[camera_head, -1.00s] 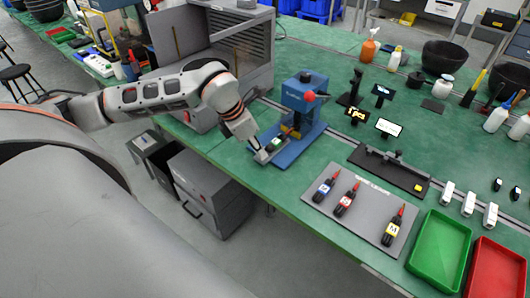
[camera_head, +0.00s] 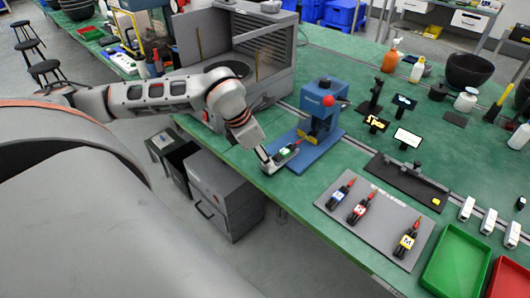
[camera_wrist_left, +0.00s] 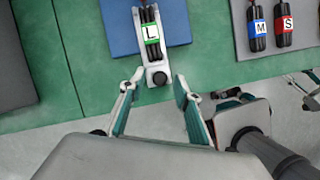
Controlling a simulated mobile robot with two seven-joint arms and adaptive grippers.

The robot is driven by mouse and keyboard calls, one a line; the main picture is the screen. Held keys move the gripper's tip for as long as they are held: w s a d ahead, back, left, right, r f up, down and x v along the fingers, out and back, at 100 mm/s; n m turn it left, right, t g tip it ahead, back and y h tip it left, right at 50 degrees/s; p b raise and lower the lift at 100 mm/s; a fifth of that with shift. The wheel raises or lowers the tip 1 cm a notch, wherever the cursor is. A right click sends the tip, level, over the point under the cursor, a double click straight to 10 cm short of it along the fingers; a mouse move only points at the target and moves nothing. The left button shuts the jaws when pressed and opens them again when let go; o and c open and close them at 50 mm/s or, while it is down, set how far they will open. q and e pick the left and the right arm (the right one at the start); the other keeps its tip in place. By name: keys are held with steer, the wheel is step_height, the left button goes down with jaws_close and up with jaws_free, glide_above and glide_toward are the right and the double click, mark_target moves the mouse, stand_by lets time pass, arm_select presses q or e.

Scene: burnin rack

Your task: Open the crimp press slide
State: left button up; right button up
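The blue crimp press (camera_head: 322,108) stands on its blue base (camera_head: 318,150) near the front edge of the green bench. Its grey slide (camera_wrist_left: 136,22) sticks out past the base's front edge and carries a black tool with a green "L" label (camera_head: 284,154). The tool also shows in the left wrist view (camera_wrist_left: 151,36). My left gripper (camera_head: 267,163) is at the slide's outer end. In the left wrist view its fingers (camera_wrist_left: 158,82) are open on either side of the slide's round end (camera_wrist_left: 158,77), with gaps visible. My right gripper is not in view.
A grey mat (camera_head: 328,206) with several labelled tools lies right of the press. Green (camera_head: 455,262) and red (camera_head: 509,278) trays stand at the front right. A grey cabinet (camera_head: 228,62) is behind my left arm. Small stands and bottles fill the back right.

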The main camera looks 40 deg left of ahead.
arm_select(q)
steer(key=shift+r, duration=0.25)
steer(key=v, duration=1.1)
steer(key=shift+s+r, duration=0.2)
steer(key=shift+r, duration=0.05)
steer(key=shift+s+a+f, duration=0.1)
